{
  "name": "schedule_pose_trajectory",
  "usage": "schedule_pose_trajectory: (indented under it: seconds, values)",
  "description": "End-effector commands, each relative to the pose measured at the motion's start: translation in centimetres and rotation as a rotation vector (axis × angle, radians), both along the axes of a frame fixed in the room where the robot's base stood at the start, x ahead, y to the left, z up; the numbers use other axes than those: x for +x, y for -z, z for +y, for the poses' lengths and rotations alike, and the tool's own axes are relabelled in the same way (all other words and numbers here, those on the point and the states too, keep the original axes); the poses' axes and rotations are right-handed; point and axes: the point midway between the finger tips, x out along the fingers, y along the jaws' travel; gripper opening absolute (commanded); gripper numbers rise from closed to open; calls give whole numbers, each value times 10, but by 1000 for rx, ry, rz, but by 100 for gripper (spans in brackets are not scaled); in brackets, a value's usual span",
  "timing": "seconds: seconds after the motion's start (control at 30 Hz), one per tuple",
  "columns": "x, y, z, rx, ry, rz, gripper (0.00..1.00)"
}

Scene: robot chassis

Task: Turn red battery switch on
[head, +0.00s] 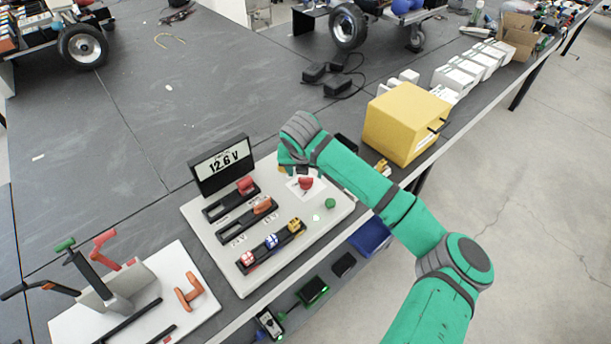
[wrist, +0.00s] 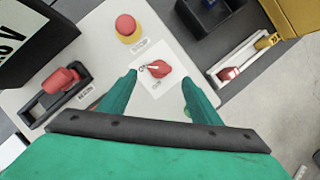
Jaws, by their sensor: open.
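The red battery switch (wrist: 160,69) is a rotary knob on a white square plate with small labels, in the middle of the wrist view. In the head view the red switch (head: 306,183) sits on the white panel (head: 330,205), just right of my gripper's end. My gripper (wrist: 159,77) is open and empty. Its two green fingers show on the left and right of the knob, apart from it. How high the fingertips are above the panel is hard to tell. In the head view my wrist hides most of the gripper.
A red mushroom button on a yellow base (wrist: 127,27) is close by. A black display reading 12.6 V (head: 222,163) stands at the panel's back. Slider tracks with red and orange handles (head: 263,206) lie to the left. A yellow box (head: 405,125) stands to the right.

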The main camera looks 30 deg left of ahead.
Motion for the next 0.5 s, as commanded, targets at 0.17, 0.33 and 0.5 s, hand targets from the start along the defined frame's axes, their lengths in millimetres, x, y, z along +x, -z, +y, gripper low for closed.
schedule_pose_trajectory:
  seconds: [0.17,0.33,0.5]
  values:
    - [-10,-28,-4,0,-1,-2,58]
    - [-16,-40,-6,0,0,-1,58]
    - [-17,-43,-7,-1,1,0,58]
